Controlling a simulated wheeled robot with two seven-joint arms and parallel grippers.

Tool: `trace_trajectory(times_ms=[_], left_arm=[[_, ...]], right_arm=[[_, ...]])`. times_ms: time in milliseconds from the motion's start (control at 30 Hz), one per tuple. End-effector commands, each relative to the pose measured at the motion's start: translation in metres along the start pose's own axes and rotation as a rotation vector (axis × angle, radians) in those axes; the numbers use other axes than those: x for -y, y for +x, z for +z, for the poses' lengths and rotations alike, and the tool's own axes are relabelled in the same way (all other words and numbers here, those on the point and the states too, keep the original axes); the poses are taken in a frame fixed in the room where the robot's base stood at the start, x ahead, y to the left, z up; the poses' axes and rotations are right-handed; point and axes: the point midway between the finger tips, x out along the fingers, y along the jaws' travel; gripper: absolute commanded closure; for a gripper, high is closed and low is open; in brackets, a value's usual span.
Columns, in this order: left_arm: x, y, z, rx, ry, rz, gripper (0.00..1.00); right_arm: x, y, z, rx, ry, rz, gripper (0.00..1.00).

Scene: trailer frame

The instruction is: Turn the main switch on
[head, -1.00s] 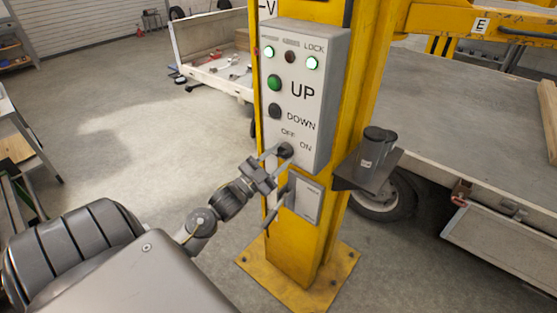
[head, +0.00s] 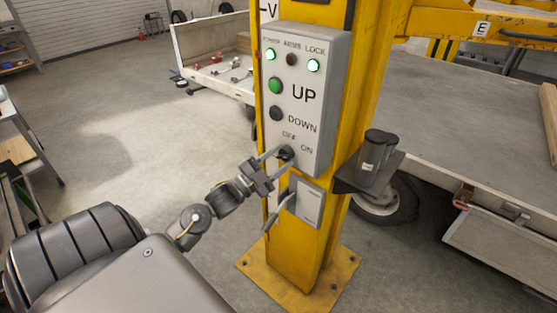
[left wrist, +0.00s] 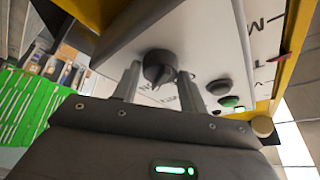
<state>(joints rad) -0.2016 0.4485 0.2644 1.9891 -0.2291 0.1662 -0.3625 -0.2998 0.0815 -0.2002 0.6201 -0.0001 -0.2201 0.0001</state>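The main switch is a black rotary knob (head: 286,153) low on the grey control box (head: 312,150), between the OFF and ON labels. It also shows in the left wrist view (left wrist: 158,68). My left gripper (head: 279,162) is at the knob, its fingers apart on either side of it. In the left wrist view the left gripper (left wrist: 158,88) shows a gap between the knob and the right finger. The knob's pointer is too small in the head view to read its setting. My right gripper is not in view.
The box has a green UP button (head: 274,85), a black DOWN button (head: 276,113) and two lit green lamps. A lever switch (head: 283,208) sits just below my gripper on the yellow post (head: 290,255). A bracket with dark cylinders (head: 372,160) juts out right.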

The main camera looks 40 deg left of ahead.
Motion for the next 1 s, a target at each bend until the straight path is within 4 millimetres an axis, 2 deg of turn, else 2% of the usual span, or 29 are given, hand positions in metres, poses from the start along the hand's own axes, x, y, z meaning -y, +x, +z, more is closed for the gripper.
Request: trace_trajectory(times_ms=[33, 133, 467, 567, 800, 1000], left_arm=[[0.001, 0.0, 0.0, 0.0, 0.0, -0.001, 0.51], [0.0, 0.0, 0.0, 0.0, 0.0, 0.0, 0.38], [-0.001, -0.003, 0.001, 0.0, -0.001, 0.0, 0.38], [-0.003, -0.015, 0.002, 0.001, -0.001, 0.001, 0.38], [-0.004, -0.063, 0.003, 0.003, -0.001, 0.003, 0.38], [-0.002, -0.095, 0.002, 0.001, -0.001, 0.001, 0.38]], right_arm=[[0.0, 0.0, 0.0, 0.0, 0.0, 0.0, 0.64], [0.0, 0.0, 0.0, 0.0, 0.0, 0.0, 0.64], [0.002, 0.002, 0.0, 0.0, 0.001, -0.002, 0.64], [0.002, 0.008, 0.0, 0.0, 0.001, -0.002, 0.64], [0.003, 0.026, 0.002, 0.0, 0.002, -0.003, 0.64], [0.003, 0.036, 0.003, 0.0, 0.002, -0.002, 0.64]])
